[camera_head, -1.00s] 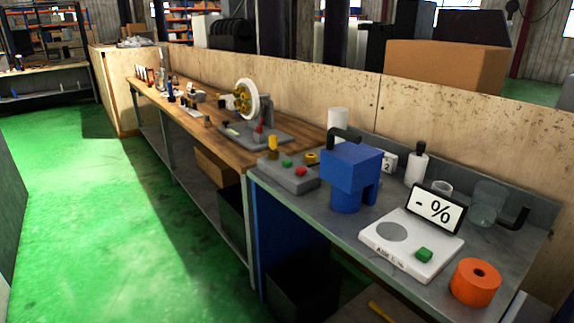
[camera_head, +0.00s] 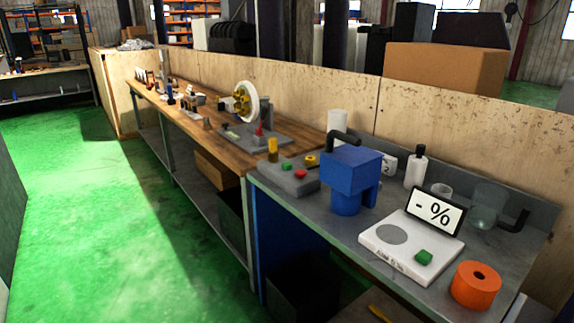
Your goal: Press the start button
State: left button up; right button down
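A grey control box (camera_head: 289,179) sits at the left end of the grey bench, beside the wooden bench. On its top are a green button (camera_head: 286,167), a red button (camera_head: 300,174), a yellow knob (camera_head: 311,160) and an upright yellow cylinder (camera_head: 273,149). Another green button (camera_head: 423,257) is on the white scale-like device (camera_head: 396,248), whose tilted display reads "- %". I cannot tell from labels which button is the start button. Neither of my grippers shows in this view.
A blue block-shaped device (camera_head: 350,175) stands right of the control box. An orange cylinder (camera_head: 475,285) is near the bench's right front. A white bottle (camera_head: 416,167) stands behind. A machine with a pale wheel (camera_head: 252,102) is on the wooden bench (camera_head: 222,145). The green floor (camera_head: 95,220) is clear.

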aim_at(287, 166)
jog(key=i+j+z, duration=0.1)
jog(key=i+j, duration=0.2)
jog(key=i+j+z, duration=0.1)
jog(key=i+j, duration=0.5)
jog(key=i+j+z, duration=0.15)
jog(key=i+j, duration=0.15)
jog(key=j, duration=0.15)
jog(key=i+j+z, duration=0.1)
jog(key=i+j, duration=0.15)
jog(key=j, duration=0.15)
jog(key=i+j+z, duration=0.1)
jog(key=i+j, duration=0.15)
jog(key=j, duration=0.15)
jog(key=i+j+z, duration=0.1)
jog(key=i+j, duration=0.15)
jog(key=j, duration=0.15)
jog(key=i+j, duration=0.2)
jog(key=j, duration=0.25)
jog(key=z, duration=0.05)
